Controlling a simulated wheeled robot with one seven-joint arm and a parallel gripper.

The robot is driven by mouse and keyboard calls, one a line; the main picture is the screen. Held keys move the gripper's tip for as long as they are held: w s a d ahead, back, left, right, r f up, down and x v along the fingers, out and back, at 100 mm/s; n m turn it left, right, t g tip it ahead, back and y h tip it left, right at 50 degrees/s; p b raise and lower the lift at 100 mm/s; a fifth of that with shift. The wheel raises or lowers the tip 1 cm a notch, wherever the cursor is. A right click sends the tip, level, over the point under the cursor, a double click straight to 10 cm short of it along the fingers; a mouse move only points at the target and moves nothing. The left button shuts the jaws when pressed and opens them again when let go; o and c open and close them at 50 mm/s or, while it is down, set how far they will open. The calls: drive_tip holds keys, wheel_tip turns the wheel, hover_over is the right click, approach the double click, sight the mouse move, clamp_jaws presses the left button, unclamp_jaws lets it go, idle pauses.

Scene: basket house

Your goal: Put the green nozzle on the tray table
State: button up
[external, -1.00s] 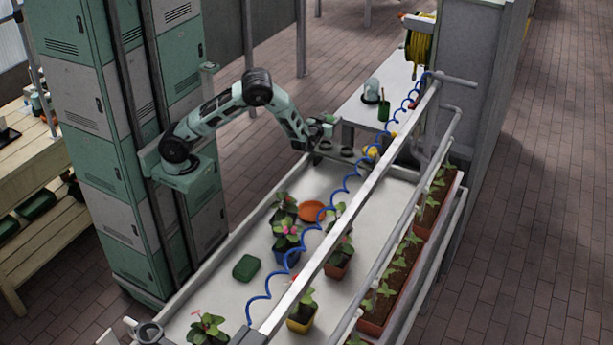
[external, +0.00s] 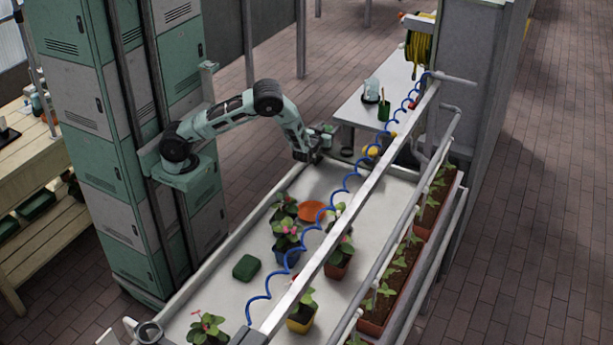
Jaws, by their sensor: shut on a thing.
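My gripper (external: 309,156) is at the far end of the long white tray table (external: 215,293), low over its far left corner. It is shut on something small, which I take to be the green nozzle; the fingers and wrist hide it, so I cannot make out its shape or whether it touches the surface. The tray table has a pale bed with a raised rim. A dark ring (external: 347,152) lies just right of the gripper at the far edge.
Potted plants (external: 287,240), an orange saucer (external: 312,211) and a dark green block (external: 246,267) stand on the tray. A metal beam (external: 335,205) and coiled blue hose (external: 299,248) run above it. A white table (external: 360,110) with a green cup (external: 383,110) stands behind.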

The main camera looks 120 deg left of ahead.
drive_tip(key=shift+f, duration=1.65)
drive_tip(key=shift+f, duration=0.3)
drive_tip(key=o, duration=1)
drive_tip(key=shift+r, duration=0.1)
drive_tip(key=shift+r+p, duration=0.1)
drive_tip(key=shift+p, duration=0.2)
